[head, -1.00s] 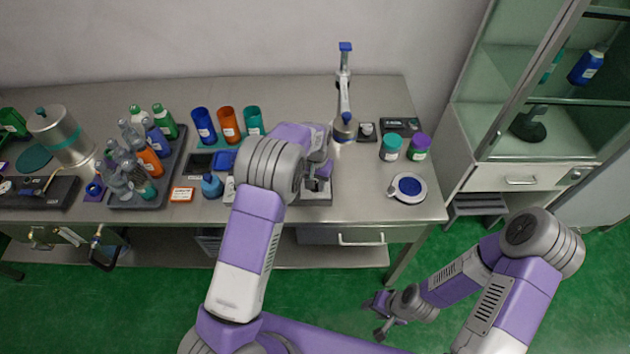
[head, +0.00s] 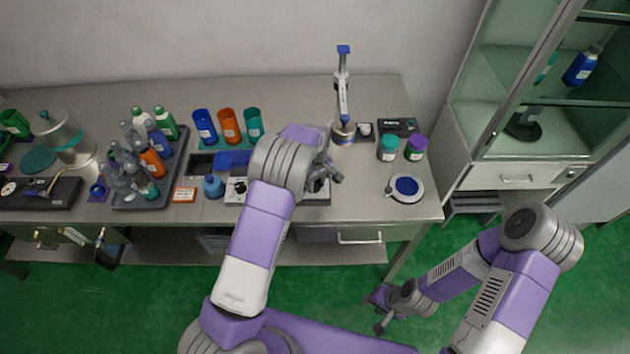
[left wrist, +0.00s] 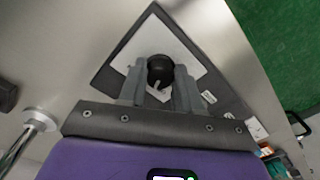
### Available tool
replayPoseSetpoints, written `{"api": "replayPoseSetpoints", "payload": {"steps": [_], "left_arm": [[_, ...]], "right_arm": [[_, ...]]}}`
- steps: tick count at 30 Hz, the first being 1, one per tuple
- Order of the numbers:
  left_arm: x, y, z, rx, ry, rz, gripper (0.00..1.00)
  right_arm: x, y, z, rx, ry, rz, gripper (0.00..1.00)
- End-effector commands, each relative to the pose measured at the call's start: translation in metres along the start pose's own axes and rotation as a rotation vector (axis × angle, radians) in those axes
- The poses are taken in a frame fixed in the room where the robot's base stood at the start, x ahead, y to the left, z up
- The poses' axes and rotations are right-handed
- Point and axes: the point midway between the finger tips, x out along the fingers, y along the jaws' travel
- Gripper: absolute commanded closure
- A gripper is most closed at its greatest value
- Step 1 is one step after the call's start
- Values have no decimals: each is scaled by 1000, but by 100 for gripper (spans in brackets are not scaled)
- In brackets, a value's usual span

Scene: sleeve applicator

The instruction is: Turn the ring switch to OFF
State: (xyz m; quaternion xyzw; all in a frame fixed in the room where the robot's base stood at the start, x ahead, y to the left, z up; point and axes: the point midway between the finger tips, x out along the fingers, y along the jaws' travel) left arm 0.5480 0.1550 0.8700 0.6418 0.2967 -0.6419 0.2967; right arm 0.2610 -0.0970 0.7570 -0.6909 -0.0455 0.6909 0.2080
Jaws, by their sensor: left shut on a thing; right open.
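In the left wrist view a black round knob (left wrist: 160,68), which I take for the ring switch, stands on a white panel (left wrist: 188,45) set on a dark grey plate (left wrist: 135,40). My left gripper (left wrist: 160,80) has one finger on each side of the knob and is shut on it. A small light mark shows at the knob's lower edge; its setting and any lettering cannot be read. In the head view my left gripper (head: 326,172) is over the worktable and my wrist hides the knob. My right gripper (head: 380,312) is open and empty, low in front of the table.
A post stand (head: 343,100) rises behind my left gripper. Cups (head: 228,127) and a bottle tray (head: 172,180) are left. The table's front right is mostly clear.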

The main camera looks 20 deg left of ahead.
Motion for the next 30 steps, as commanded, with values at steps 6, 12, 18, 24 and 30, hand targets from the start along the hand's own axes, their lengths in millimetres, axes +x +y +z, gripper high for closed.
{"api": "replayPoseSetpoints", "payload": {"steps": [6, 12, 18, 24, 30], "left_arm": [[-1, 1, 0, -183, 1, -1, 97], [-1, 1, -1, -314, 2, 0, 97], [0, 1, -1, -396, 2, 0, 97], [0, 1, -1, -433, 1, 1, 97], [0, 1, -1, -441, 1, 1, 97]], "right_arm": [[-6, -2, 0, 0, 0, 0, 57], [-9, -3, 0, 0, 0, 0, 57], [-11, -4, 0, 0, 0, 0, 57], [-12, -4, 0, 0, 0, 0, 57], [-12, -4, 0, 0, 0, 0, 57]]}}
